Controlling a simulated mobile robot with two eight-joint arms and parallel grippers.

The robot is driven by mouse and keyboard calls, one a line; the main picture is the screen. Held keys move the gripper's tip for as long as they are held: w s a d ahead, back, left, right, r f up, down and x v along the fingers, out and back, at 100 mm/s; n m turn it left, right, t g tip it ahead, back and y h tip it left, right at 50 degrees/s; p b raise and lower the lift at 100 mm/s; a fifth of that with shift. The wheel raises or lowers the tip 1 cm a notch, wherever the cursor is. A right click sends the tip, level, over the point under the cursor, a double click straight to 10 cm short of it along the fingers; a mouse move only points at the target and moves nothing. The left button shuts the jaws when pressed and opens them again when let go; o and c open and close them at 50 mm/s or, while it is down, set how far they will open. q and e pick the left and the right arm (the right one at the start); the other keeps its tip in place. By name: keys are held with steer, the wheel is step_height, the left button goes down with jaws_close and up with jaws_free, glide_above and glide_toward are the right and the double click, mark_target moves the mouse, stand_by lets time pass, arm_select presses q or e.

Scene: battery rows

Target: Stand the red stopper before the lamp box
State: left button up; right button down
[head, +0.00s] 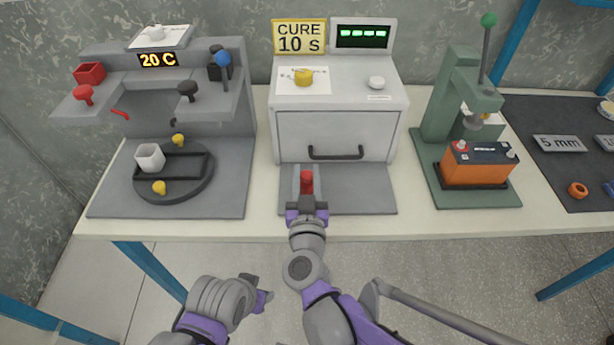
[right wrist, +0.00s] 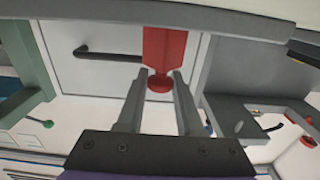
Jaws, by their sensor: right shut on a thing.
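The lamp box (head: 338,118) is a grey cabinet with a dark bar handle, a "CURE 10 S" sign and a green-lit display. My right gripper (head: 307,184) is in front of it, over the grey mat (head: 362,198). It is shut on the red stopper (head: 307,179), which looks roughly upright. In the right wrist view the stopper (right wrist: 165,50) sits between the fingers, with the box handle behind. I cannot tell whether its foot touches the mat. My left gripper (head: 262,290) is low, off the table's front edge; its jaw opening is unclear.
A grey machine (head: 190,100) at left has another red mushroom-shaped piece (head: 83,94) on its shelf and a round turntable (head: 173,181) below. A green press (head: 462,100) with an orange battery (head: 477,163) stands at right. The mat's right part is clear.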

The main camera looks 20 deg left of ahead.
steer(key=shift+f, duration=0.15)
steer(key=c, duration=0.6)
jaws_free()
steer(key=shift+o, duration=0.2)
steer(key=shift+s+r, duration=0.2)
steer(key=shift+r, duration=0.05)
steer(key=p+v, duration=0.1)
steer(key=v, duration=1)
steer(key=shift+s+p, duration=0.25)
steer(key=shift+p, duration=0.15)
